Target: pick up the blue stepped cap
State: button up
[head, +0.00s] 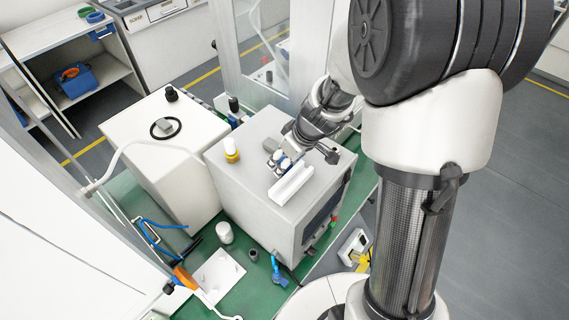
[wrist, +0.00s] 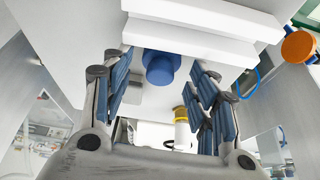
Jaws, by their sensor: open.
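The blue stepped cap (wrist: 160,68) shows in the wrist view, with a wide round part and a narrower step. It sits beside a white stepped block (wrist: 205,38) on the grey box's top. My gripper (wrist: 160,80) is open, with its blue-padded fingers to the left and right of the cap and a visible gap on both sides. In the head view my gripper (head: 283,161) is low over the box top, just behind the white block (head: 292,184). I cannot make out the cap there for sure.
A white bottle with a yellow collar (head: 232,150) stands on the grey box (head: 252,195), left of my gripper; in the wrist view it is near the right finger. A white cabinet (head: 170,190) stands to the left. A green bench (head: 190,262) holds small parts.

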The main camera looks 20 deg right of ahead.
jog(key=c, duration=0.9)
jog(key=shift+o, duration=0.2)
jog(key=shift+r, duration=0.1)
